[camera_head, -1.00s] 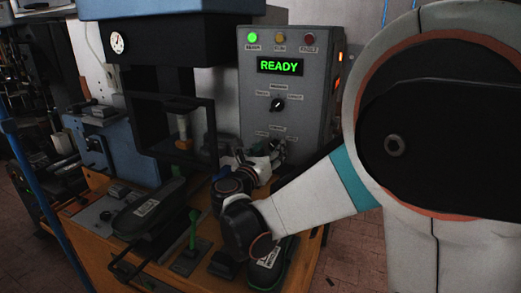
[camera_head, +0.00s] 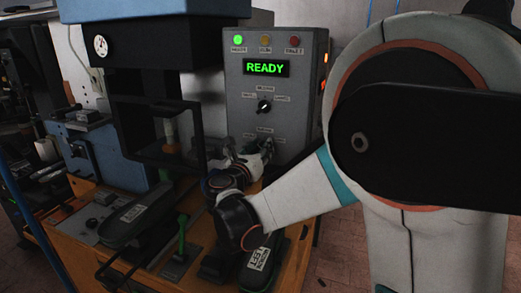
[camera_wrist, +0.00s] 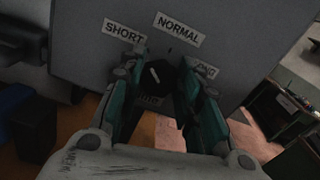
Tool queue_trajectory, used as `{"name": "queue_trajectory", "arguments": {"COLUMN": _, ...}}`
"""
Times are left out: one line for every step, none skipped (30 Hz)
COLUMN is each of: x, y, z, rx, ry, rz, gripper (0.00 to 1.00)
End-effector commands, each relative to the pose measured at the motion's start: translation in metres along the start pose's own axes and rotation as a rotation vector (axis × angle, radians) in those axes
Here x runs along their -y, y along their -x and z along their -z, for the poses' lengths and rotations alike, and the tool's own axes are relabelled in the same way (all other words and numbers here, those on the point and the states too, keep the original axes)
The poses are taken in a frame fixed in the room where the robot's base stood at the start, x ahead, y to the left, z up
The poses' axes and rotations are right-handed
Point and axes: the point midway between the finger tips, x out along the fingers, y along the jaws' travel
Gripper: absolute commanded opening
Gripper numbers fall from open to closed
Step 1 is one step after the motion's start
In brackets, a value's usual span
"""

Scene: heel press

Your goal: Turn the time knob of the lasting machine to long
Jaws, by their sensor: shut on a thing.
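The lasting machine's grey control box (camera_head: 296,112) shows a green READY display in the head view. The time knob (camera_wrist: 158,76) is a small black dial with a white pointer mark, low on the box's front. In the wrist view its labels read SHORT (camera_wrist: 124,31), NORMAL (camera_wrist: 177,29) and a partly covered LONG (camera_wrist: 207,71). The mark slants up-left, on the SHORT to NORMAL side; its exact setting is unclear. My gripper (camera_wrist: 160,82) has one finger on each side of the knob and is shut on it. In the head view my gripper (camera_head: 262,150) hides the knob.
A second black knob (camera_head: 264,107) sits above on the same panel. The press frame (camera_head: 150,158) stands left of my arm. A green-handled lever (camera_head: 182,235) and a black shoe (camera_head: 262,258) are on the wooden bench close below my arm.

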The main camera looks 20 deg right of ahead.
Motion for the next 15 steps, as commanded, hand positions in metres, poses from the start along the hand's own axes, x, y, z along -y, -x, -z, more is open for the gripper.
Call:
{"name": "queue_trajectory", "arguments": {"x": 0.0000, "y": 0.0001, "z": 0.0000, "rx": 0.000, "ry": -0.006, "rz": 0.000, "gripper": 0.08}}
{"name": "queue_trajectory", "arguments": {"x": 0.0000, "y": 0.0001, "z": 0.0000, "rx": 0.000, "ry": -0.011, "rz": 0.000, "gripper": 0.08}}
{"name": "queue_trajectory", "arguments": {"x": 0.0000, "y": 0.0001, "z": 0.0000, "rx": 0.000, "ry": -0.020, "rz": 0.000, "gripper": 0.08}}
{"name": "queue_trajectory", "arguments": {"x": 0.0001, "y": 0.0001, "z": 0.0000, "rx": 0.000, "ry": -0.028, "rz": 0.000, "gripper": 0.08}}
{"name": "queue_trajectory", "arguments": {"x": 0.0001, "y": 0.0001, "z": 0.0000, "rx": 0.000, "ry": -0.038, "rz": 0.000, "gripper": 0.08}}
{"name": "queue_trajectory", "arguments": {"x": 0.0002, "y": 0.0001, "z": 0.0000, "rx": 0.000, "ry": -0.055, "rz": 0.000, "gripper": 0.08}}
{"name": "queue_trajectory", "arguments": {"x": 0.0003, "y": 0.0001, "z": 0.0000, "rx": 0.000, "ry": -0.068, "rz": 0.000, "gripper": 0.08}}
{"name": "queue_trajectory", "arguments": {"x": 0.0003, "y": 0.0001, "z": 0.0000, "rx": 0.000, "ry": -0.085, "rz": 0.000, "gripper": 0.08}}
{"name": "queue_trajectory", "arguments": {"x": 0.0004, "y": 0.0001, "z": -0.0001, "rx": 0.000, "ry": -0.108, "rz": 0.000, "gripper": 0.08}}
{"name": "queue_trajectory", "arguments": {"x": 0.0005, "y": 0.0001, "z": -0.0001, "rx": 0.000, "ry": -0.128, "rz": 0.000, "gripper": 0.08}}
{"name": "queue_trajectory", "arguments": {"x": 0.0006, "y": 0.0001, "z": -0.0001, "rx": 0.000, "ry": -0.150, "rz": 0.000, "gripper": 0.08}}
{"name": "queue_trajectory", "arguments": {"x": 0.0008, "y": 0.0001, "z": -0.0001, "rx": 0.000, "ry": -0.180, "rz": 0.000, "gripper": 0.08}}
{"name": "queue_trajectory", "arguments": {"x": 0.0008, "y": 0.0001, "z": -0.0001, "rx": 0.000, "ry": -0.204, "rz": 0.000, "gripper": 0.08}}
{"name": "queue_trajectory", "arguments": {"x": 0.0010, "y": 0.0001, "z": 0.0000, "rx": 0.000, "ry": -0.230, "rz": 0.000, "gripper": 0.08}}
{"name": "queue_trajectory", "arguments": {"x": 0.0011, "y": 0.0001, "z": 0.0000, "rx": 0.000, "ry": -0.266, "rz": 0.000, "gripper": 0.08}}
